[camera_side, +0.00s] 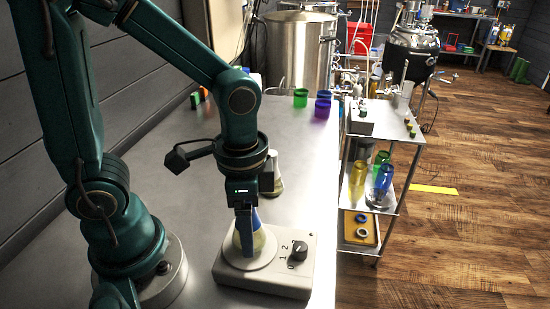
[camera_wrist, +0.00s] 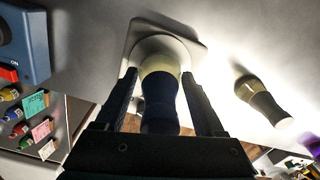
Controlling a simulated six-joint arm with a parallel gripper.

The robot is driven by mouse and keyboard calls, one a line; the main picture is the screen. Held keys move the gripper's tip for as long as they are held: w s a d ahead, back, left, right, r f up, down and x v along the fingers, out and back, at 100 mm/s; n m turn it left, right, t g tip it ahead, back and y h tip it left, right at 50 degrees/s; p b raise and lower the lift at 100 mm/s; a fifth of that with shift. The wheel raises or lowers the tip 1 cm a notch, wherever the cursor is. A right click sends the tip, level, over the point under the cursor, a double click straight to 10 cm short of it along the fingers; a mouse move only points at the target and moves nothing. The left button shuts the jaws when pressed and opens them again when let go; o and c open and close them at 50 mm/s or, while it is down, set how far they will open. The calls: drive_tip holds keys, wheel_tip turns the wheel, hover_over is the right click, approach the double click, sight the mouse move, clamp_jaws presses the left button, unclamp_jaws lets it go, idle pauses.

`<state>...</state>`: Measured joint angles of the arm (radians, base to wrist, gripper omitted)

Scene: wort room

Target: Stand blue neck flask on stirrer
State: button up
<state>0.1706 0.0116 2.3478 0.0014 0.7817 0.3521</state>
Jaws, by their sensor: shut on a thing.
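The blue neck flask (camera_side: 258,241) has a blue neck and a pale yellowish lower body. It looks upright at the round plate of the stirrer (camera_side: 230,281); whether its base touches the plate is hard to tell. My gripper (camera_side: 246,217) points down over the stirrer and is shut on the flask's neck. In the wrist view the dark blue neck (camera_wrist: 159,105) sits between my two fingers, with the round plate of the stirrer (camera_wrist: 140,42) behind it. The stirrer's dark knob and marks face right in the side view.
Green (camera_side: 300,97) and purple (camera_side: 322,108) cups stand near the bench's far right edge. A steel cart (camera_side: 384,130) stands beyond that edge.

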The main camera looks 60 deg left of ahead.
drive_tip(key=shift+f, duration=0.55)
drive_tip(key=o, duration=1.3)
drive_tip(key=shift+r, duration=5.45)
drive_tip(key=shift+f, duration=0.1)
drive_tip(key=shift+f, duration=4.05)
